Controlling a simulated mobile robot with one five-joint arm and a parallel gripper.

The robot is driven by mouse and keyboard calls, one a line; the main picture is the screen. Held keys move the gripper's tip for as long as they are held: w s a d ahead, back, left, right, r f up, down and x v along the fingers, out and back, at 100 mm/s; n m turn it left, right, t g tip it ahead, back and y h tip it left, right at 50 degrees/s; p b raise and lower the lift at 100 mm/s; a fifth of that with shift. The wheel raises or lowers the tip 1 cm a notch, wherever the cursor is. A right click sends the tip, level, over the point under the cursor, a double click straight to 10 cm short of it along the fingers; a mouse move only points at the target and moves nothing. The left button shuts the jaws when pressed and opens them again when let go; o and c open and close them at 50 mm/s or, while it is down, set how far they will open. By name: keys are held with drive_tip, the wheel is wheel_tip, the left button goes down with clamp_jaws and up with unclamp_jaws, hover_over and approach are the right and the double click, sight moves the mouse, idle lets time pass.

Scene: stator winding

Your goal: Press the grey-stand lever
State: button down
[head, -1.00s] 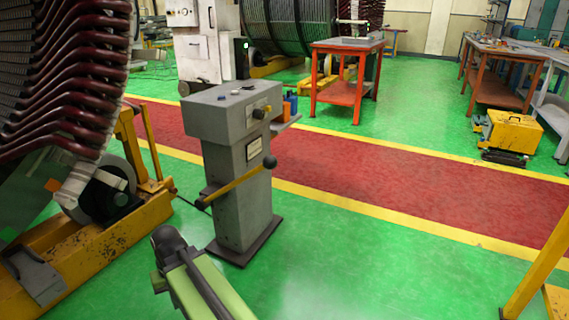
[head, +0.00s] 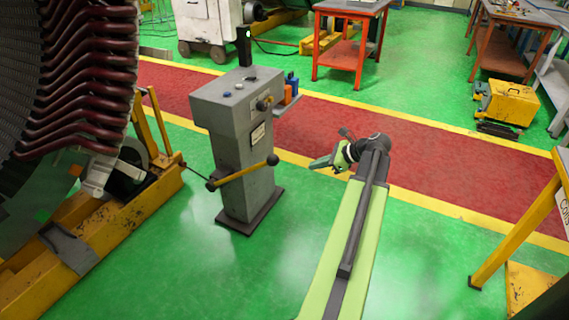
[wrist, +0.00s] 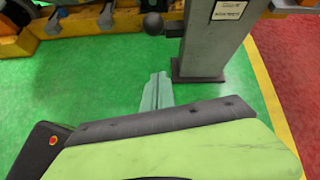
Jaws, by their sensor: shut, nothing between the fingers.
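The grey stand (head: 248,185) stands upright on the green floor, left of centre in the head view. Its yellow lever (head: 243,172) crosses the front and rises slightly to the right, ending in a dark ball knob (head: 272,160). In the wrist view the knob (wrist: 153,23) is at the top, beside the stand (wrist: 205,45). My gripper (head: 317,163) is to the right of the knob, apart from it and pointing left. In the wrist view my gripper's fingers (wrist: 157,90) are together and empty, below the knob in the picture, with green floor around them.
The large stator (head: 75,90) on its yellow frame (head: 110,220) is left of the stand. A yellow-legged table (head: 520,215) stands at the right. An orange table (head: 345,45) is behind. Green floor between stand and right table is clear apart from my arm.

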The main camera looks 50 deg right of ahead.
drive_tip(key=w+a+f+b, duration=0.1)
drive_tip(key=w+a, duration=0.1)
drive_tip(key=w, duration=0.3)
drive_tip(key=w+a+f+b, duration=0.2)
drive_tip(key=w, duration=0.3)
drive_tip(key=shift+w+f, duration=0.25)
drive_tip(key=shift+f, duration=0.05)
drive_tip(key=shift+b, duration=0.3)
